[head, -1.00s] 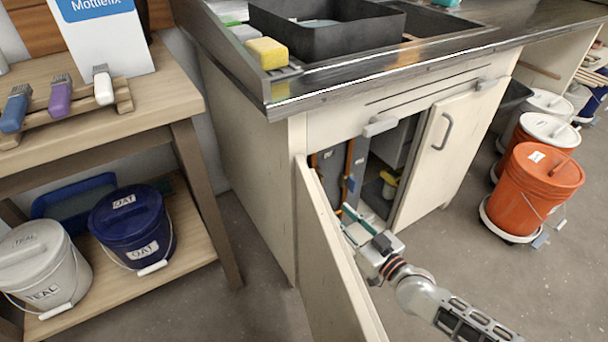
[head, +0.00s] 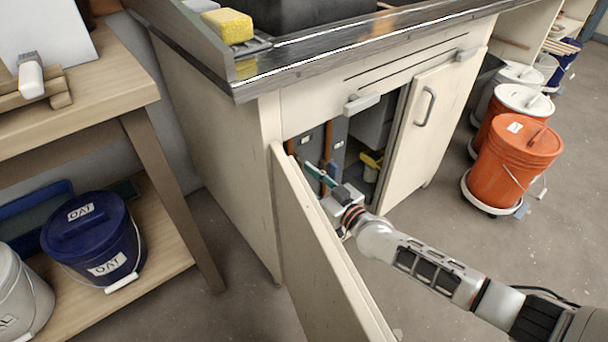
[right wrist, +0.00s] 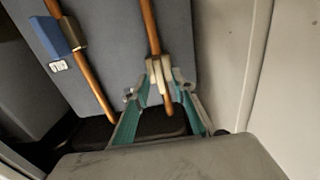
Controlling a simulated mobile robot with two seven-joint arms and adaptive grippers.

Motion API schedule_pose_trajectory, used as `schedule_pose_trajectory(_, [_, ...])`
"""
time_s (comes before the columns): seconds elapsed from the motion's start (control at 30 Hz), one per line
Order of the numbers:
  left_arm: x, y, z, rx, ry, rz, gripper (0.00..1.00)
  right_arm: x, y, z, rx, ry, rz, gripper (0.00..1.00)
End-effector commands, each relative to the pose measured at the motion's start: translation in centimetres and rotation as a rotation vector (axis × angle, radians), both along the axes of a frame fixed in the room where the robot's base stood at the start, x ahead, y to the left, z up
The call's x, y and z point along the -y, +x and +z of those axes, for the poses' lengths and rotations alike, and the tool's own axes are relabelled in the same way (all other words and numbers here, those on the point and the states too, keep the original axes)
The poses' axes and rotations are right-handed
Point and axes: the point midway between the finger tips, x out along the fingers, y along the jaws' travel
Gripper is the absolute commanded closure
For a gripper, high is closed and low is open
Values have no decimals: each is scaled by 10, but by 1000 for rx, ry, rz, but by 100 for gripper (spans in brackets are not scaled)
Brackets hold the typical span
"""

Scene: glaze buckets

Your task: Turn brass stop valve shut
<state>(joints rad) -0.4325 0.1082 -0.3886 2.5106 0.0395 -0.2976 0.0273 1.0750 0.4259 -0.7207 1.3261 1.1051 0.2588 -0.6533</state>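In the right wrist view, a pale brass valve fitting (right wrist: 157,72) sits on the right-hand copper pipe (right wrist: 149,28) against a grey panel. My right gripper (right wrist: 162,82) has its teal fingers apart, one on each side of this fitting and the pipe's lower end. I cannot tell whether the fingertips touch it. In the head view my right gripper (head: 321,174) reaches into the open sink cabinet from the right, near the copper pipes. My left gripper is out of view.
A second copper pipe (right wrist: 87,75) carries a blue-handled valve (right wrist: 48,37). The open cabinet door (head: 322,255) stands left of my right arm. The other door (head: 428,125) is shut. Orange buckets (head: 512,155) stand at right; the floor between is clear.

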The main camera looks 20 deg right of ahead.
Motion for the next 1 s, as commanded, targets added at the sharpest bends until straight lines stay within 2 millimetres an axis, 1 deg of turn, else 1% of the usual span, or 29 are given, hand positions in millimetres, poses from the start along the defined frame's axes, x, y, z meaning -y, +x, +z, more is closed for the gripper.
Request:
schedule_pose_trajectory(0.23, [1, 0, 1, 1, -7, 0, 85, 0, 1, 1, 1, -1, 0, 74])
schedule_pose_trajectory(0.27, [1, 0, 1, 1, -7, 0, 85, 0, 1, 1, 1, -1, 0, 77])
schedule_pose_trajectory(0.3, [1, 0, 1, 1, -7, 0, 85, 0, 1, 1, 1, -1, 0, 87])
schedule_pose_trajectory(0.33, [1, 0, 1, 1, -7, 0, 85, 0, 1, 1, 1, -1, 0, 95])
schedule_pose_trajectory(0.37, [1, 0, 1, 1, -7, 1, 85, 0, 1, 1, 1, -1, 0, 100])
schedule_pose_trajectory(0.77, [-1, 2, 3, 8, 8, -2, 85, -1, 1, 2, 13, -27, 0, 100])
schedule_pose_trajectory(1.0, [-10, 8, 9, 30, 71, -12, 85, -1, 1, 5, 64, -143, 0, 100])
